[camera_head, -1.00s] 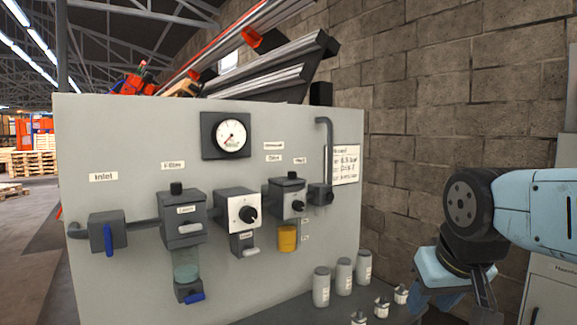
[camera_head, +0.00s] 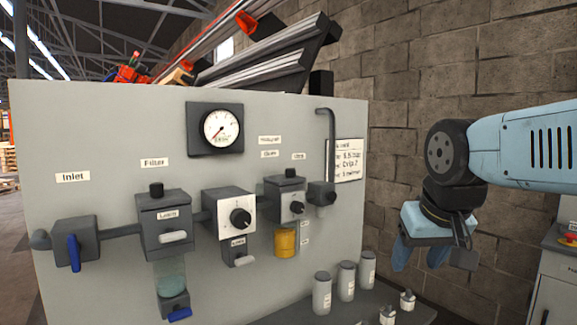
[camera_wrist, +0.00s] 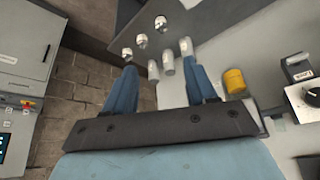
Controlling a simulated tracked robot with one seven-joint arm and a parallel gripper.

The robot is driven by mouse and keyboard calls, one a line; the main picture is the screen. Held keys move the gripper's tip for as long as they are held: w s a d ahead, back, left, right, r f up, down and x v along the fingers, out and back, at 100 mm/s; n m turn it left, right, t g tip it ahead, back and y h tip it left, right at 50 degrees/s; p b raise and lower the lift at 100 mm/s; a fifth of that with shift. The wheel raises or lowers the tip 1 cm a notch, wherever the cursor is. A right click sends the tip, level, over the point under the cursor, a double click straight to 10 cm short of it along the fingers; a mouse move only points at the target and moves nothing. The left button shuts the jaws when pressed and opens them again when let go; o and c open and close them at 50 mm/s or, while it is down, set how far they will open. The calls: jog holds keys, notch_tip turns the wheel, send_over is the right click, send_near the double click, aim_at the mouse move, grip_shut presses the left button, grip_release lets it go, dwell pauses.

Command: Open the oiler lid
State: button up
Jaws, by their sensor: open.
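The oiler (camera_head: 289,197) is a grey block with a black knob on top and a yellow bowl (camera_head: 285,243) hanging below, on the right half of the grey panel. Its top looks closed in the head view; the lid's edge is too small to make out clearly. The oiler's block (camera_wrist: 297,68) and yellow bowl also show at the right of the wrist view. My gripper (camera_head: 420,260) hangs to the right of the panel, clear of the oiler, with its blue fingers pointing down. In the wrist view my gripper (camera_wrist: 163,75) is open with nothing held between the fingers.
A pipe (camera_head: 331,150) runs down right of the oiler. The regulator (camera_head: 230,212) and filter (camera_head: 165,222) stand to its left. A brick wall (camera_head: 440,65) lies behind.

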jog(key=w+a+r, duration=0.4)
jog(key=w+r, duration=0.3)
jog(key=w+a+r, duration=0.3)
jog(key=w+r, duration=0.3)
jog(key=r, duration=0.1)
jog(key=m+g, duration=0.1)
jog(key=m, duration=0.1)
send_near(290, 169)
jog(key=shift+h, duration=0.4)
jog(key=x, duration=0.9)
jog(key=shift+w+a+r, duration=0.15)
jog(key=shift+w+a, duration=0.15)
grip_shut()
